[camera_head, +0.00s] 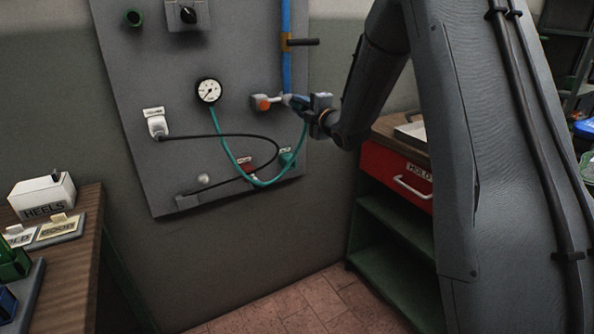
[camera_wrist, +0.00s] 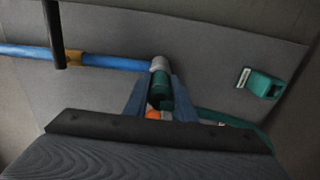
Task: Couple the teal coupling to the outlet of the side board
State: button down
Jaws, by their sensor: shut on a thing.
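My gripper (camera_wrist: 163,105) is shut on the teal coupling (camera_wrist: 160,92), with one dark finger on each side of it. In the head view my gripper (camera_head: 296,102) is close to the side board (camera_head: 180,80). In the wrist view the coupling's far end is at the grey fitting (camera_wrist: 159,64) on the end of the blue pipe, which appears to be the outlet. They look in line and touching or very close; I cannot tell whether they are joined. A teal hose (camera_head: 228,152) hangs from the gauge and loops up towards my gripper.
A gauge (camera_head: 208,90), a white plug (camera_head: 156,124) with a black cable and a teal holder (camera_head: 287,156) are on the board. A dark handle (camera_head: 303,42) sticks out from the blue pipe (camera_head: 286,65). A red drawer (camera_head: 395,175) stands right.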

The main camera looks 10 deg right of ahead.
jog(key=shift+w, duration=0.1)
jog(key=c, duration=1.4)
grip_release()
jog(key=shift+a, duration=0.1)
jog(key=shift+s, duration=0.25)
jog(key=b+v, duration=0.1)
jog(key=v, duration=0.6)
jog(key=shift+w, duration=0.1)
jog(key=s+f+m+g+h+p, duration=0.1)
jog(key=s+f+m+g+h, duration=0.1)
jog(key=s+f+m+g, duration=0.5)
jog(key=s+d+f+m+g+h, duration=0.1)
jog(key=s+f+m+h, duration=0.2)
jog(key=s, duration=0.8)
jog(key=s+f+m+g+h+p, duration=0.1)
jog(key=s+f+m+g, duration=0.35)
jog(key=s+m, duration=0.35)
jog(key=s+a+m+g, duration=0.1)
jog(key=s+m+g, duration=0.1)
jog(key=s, duration=0.6)
jog(key=s+a+f+m+g, duration=0.1)
jog(key=s+g, duration=0.1)
jog(key=s, duration=0.6)
jog(key=shift+a+f+m+g, duration=0.15)
jog(key=shift+a+m+g, duration=0.2)
jog(key=shift+a+m, duration=0.05)
